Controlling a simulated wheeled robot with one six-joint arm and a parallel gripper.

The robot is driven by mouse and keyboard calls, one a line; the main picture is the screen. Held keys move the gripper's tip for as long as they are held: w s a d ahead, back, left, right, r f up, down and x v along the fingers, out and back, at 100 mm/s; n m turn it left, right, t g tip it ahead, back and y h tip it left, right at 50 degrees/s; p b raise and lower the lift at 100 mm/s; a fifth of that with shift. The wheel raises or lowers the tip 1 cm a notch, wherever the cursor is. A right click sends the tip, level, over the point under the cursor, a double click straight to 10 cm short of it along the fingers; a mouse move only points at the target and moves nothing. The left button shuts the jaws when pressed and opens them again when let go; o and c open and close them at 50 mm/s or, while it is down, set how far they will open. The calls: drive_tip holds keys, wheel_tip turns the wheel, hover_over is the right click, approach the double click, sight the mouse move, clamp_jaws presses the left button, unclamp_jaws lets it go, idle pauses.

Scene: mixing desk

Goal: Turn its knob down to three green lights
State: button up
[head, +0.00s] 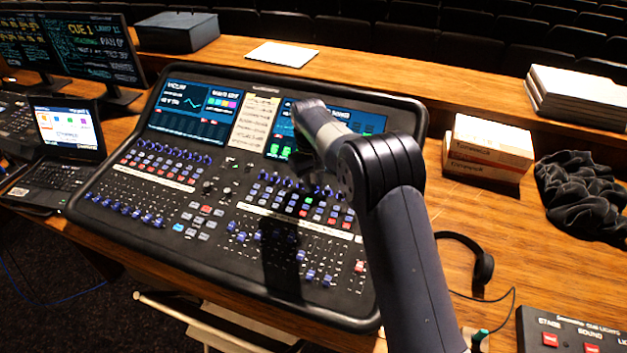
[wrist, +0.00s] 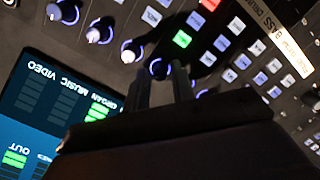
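The mixing desk (head: 215,238) carries rows of blue-ringed knobs, coloured buttons and faders under two screens. In the wrist view, a row of white-marked knobs runs down from the top left, including one knob (wrist: 131,50) just left of my fingers. My gripper (wrist: 163,72) points at this row, its dark fingertips beside a blue-ringed knob (wrist: 156,68) partly hidden by them. I cannot tell whether they grip it. The desk screen (wrist: 60,90) shows green bars under ORGAN and OUT; their count is unclear. In the head view, my arm hides the gripper.
A green-lit button (wrist: 182,39) and a red one lie close to my fingers. A laptop (head: 65,140) and monitors stand left. A box stack (head: 488,150), black cloth (head: 583,193) and headphones (head: 482,267) lie right. A paper (head: 282,54) lies behind the desk.

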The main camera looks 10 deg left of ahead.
wheel_tip(320, 180, up, 11)
drive_tip(key=shift+a+b, duration=0.3)
drive_tip(key=shift+b, duration=0.15)
drive_tip(key=shift+f, duration=0.15)
drive_tip(key=f, duration=0.7)
drive_tip(key=f+p, duration=0.1)
drive_tip(key=f, duration=0.3)
drive_tip(key=shift+d, duration=0.35)
drive_tip(key=shift+m, duration=0.3)
drive_tip(key=shift+r, duration=0.1)
